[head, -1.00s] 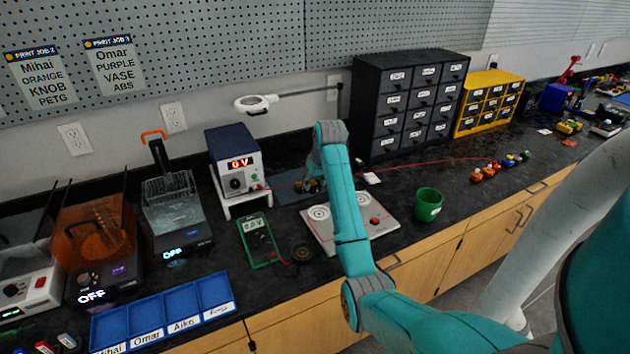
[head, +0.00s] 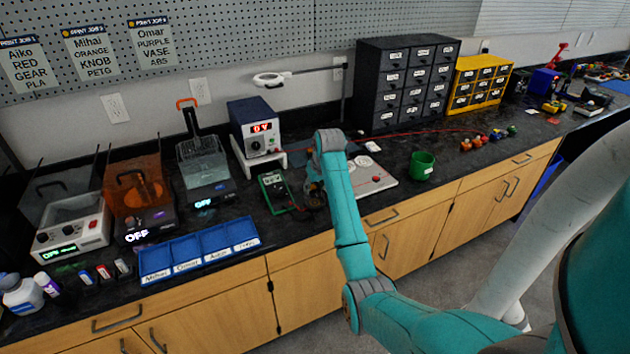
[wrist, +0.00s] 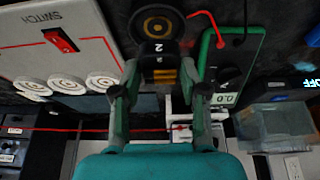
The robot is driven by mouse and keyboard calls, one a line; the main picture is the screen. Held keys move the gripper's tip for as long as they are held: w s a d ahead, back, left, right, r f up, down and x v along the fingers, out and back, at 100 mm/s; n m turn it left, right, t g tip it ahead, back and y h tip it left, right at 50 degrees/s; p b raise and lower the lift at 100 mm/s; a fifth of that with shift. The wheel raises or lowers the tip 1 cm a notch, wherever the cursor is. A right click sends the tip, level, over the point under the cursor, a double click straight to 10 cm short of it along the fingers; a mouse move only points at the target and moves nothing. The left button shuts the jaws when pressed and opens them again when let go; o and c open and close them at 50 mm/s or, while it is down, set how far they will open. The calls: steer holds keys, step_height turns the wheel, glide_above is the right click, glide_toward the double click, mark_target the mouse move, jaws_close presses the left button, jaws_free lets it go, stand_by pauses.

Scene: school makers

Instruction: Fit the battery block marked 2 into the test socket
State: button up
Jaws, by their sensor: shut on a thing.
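The battery block marked 2 (wrist: 159,62) is dark, with a white 2 on its face and orange marks. My gripper (wrist: 160,72) is shut on it, one finger on each side. The test socket (wrist: 158,23), a round black piece with a gold ring and a red lead, lies just beyond the block in the wrist view. I cannot tell whether the block touches it. In the head view my gripper (head: 316,188) is low over the bench beside the green multimeter (head: 276,192), and my arm largely hides the block and socket.
The multimeter also shows in the wrist view (wrist: 228,75). A pale switch board (head: 374,180) with round white contacts lies right of my gripper. A power supply (head: 255,128) stands behind. A green cup (head: 422,166) and blue sorting tray (head: 200,249) are farther off.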

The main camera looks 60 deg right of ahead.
mark_target(316, 191)
steer(key=shift+d+f, duration=0.1)
steer(key=shift+f, duration=1.25)
steer(key=shift+f, duration=0.65)
stand_by(0.4)
steer(key=o, duration=0.9)
steer(key=v, duration=1.1)
stand_by(0.8)
